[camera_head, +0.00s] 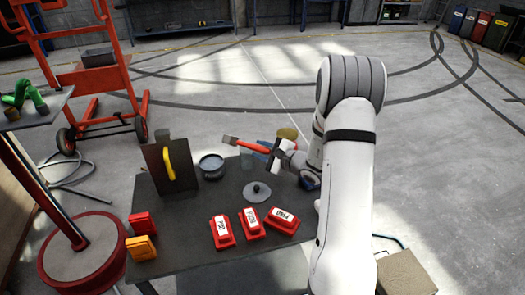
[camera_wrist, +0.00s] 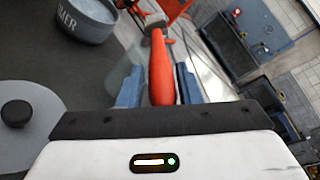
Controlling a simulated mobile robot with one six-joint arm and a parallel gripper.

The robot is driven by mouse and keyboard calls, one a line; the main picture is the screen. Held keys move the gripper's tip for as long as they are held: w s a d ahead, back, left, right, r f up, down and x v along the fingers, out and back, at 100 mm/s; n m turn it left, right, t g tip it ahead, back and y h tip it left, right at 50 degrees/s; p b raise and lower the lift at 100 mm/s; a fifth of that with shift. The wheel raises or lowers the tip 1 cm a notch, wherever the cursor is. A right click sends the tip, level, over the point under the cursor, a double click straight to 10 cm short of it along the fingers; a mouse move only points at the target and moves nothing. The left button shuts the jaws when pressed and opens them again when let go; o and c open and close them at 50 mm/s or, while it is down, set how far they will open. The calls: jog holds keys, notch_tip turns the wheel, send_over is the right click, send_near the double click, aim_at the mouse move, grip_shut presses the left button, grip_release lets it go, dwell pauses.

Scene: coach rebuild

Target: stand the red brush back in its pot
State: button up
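The red brush (camera_head: 252,146) is held clear of the table, lying nearly level in the head view, its pale-tipped head pointing left. In the wrist view its red handle (camera_wrist: 161,75) lies between the two blue-grey fingers. My gripper (camera_head: 277,154) is shut on the handle near its end, and its fingers also show in the wrist view (camera_wrist: 160,88). A round grey pot (camera_head: 211,167) stands open on the table, left of the gripper; its lettering ending in "MER" shows in the wrist view (camera_wrist: 88,20). A clear jar-like thing (camera_head: 246,161) stands beside it, partly hidden.
A round lid with a knob (camera_head: 257,192) lies in front of the pot. Several red labelled blocks (camera_head: 251,223) lie along the front of the dark table (camera_head: 185,232). A dark upright board with a yellow handle (camera_head: 169,167) stands left. A mustard round thing (camera_head: 287,133) is behind.

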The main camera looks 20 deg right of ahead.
jog(key=shift+o, duration=1.2)
jog(key=shift+r, duration=0.1)
jog(key=shift+r+p, duration=0.6)
jog(key=shift+p, duration=0.3)
jog(key=f+b+v, duration=0.1)
jog(key=b+v, duration=0.1)
jog(key=v, duration=0.9)
jog(key=s+a+r+n+g+y, duration=0.1)
jog(key=s+a+r+n+g, duration=0.2)
jog(key=s+a+n+g, duration=0.3)
jog(key=s+a+r+n+g+y, duration=0.1)
jog(key=s+a+r+n+g, duration=0.25)
jog(key=s+a, duration=0.35)
jog(key=s+d+r+n+h, duration=0.2)
jog(key=s+r+n+h, duration=0.1)
jog(key=s+n+h, duration=0.7)
jog(key=shift+s+d+r+g+h, duration=0.25)
jog(key=shift+s+g+h, duration=0.2)
jog(key=shift+s, duration=0.3)
